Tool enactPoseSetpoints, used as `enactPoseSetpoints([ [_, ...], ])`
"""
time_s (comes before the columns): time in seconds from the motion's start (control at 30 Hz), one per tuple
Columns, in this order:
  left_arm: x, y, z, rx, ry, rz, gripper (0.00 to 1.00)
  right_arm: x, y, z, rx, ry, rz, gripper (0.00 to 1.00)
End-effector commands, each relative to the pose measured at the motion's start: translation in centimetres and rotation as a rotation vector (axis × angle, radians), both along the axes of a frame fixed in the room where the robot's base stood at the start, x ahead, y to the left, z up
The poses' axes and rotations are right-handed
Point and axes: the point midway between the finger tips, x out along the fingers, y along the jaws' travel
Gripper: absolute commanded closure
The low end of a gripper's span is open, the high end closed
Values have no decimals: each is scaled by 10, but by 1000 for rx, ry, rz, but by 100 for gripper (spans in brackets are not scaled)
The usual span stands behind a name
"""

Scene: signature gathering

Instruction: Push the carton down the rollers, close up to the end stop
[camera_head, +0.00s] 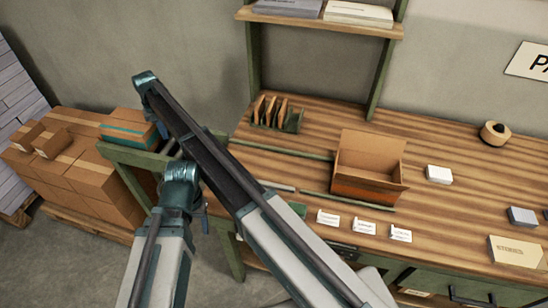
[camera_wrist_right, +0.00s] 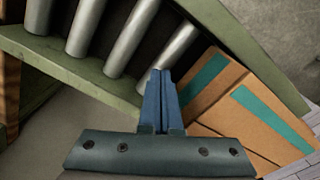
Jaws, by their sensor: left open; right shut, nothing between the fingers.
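The carton (camera_head: 127,128), brown with teal bands, sits at the far left of the roller conveyor, inside its green frame (camera_head: 135,157). In the right wrist view the carton (camera_wrist_right: 215,88) lies between the green side rails, right of the bare rollers (camera_wrist_right: 128,38). My right gripper (camera_wrist_right: 161,80) is shut and empty, its fingertips at the carton's near left edge; I cannot tell whether they touch. My right arm crosses the head view and hides much of the conveyor. My left gripper (camera_head: 184,178) is open, low beside the conveyor, its fingers hard to see. The end stop cannot be made out.
An open cardboard box (camera_head: 369,162) stands on the wooden bench (camera_head: 440,210), with several white cards in front. A green rack (camera_head: 288,120) stands at the back. Stacked brown boxes (camera_head: 82,165) on a pallet stand left of the conveyor.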

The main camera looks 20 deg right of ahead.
Motion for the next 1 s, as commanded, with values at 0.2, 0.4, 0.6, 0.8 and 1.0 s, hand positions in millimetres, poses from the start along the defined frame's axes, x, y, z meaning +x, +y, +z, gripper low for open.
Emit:
enactPoseSetpoints([
  [0.2,4,-2,20,0,0,-1,43,-3,3,20,0,0,4,100],
  [0.4,3,-1,39,0,0,0,43,-2,2,39,0,0,3,100],
  [0.6,3,-1,58,0,0,-1,43,-2,2,58,0,0,3,100],
  [0.8,3,-1,77,0,0,-1,43,-2,2,77,0,0,2,100],
  [1.0,2,-1,96,0,0,-2,43,-2,1,96,0,0,2,100],
])
